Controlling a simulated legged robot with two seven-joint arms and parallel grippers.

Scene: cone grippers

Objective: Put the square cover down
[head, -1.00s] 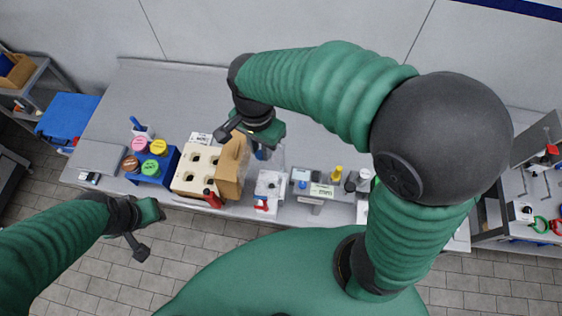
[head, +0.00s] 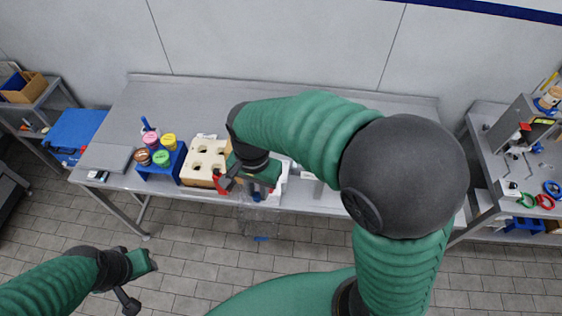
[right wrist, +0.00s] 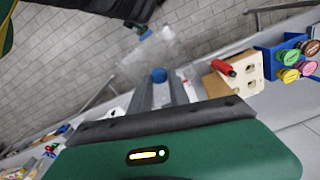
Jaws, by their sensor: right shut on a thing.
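The square cover is a clear, see-through piece with a blue knob. My right gripper (head: 257,193) is shut on the knob. In the head view the cover (head: 258,217) hangs below the gripper, over the floor just off the bench's front edge. In the right wrist view the blue knob (right wrist: 158,75) sits between the two grey fingers (right wrist: 160,92), and the clear cover (right wrist: 150,53) spreads beyond it. Its edges are faint. My left gripper (head: 137,280) is low at the left, over the floor and away from the bench; its finger gap is unclear.
The grey bench (head: 135,118) holds a cream block with holes (head: 207,155), a blue rack (head: 160,178) with several coloured lids and a flat grey panel (head: 105,157). A red-handled item (right wrist: 223,68) lies by the block. The bench's back strip is clear.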

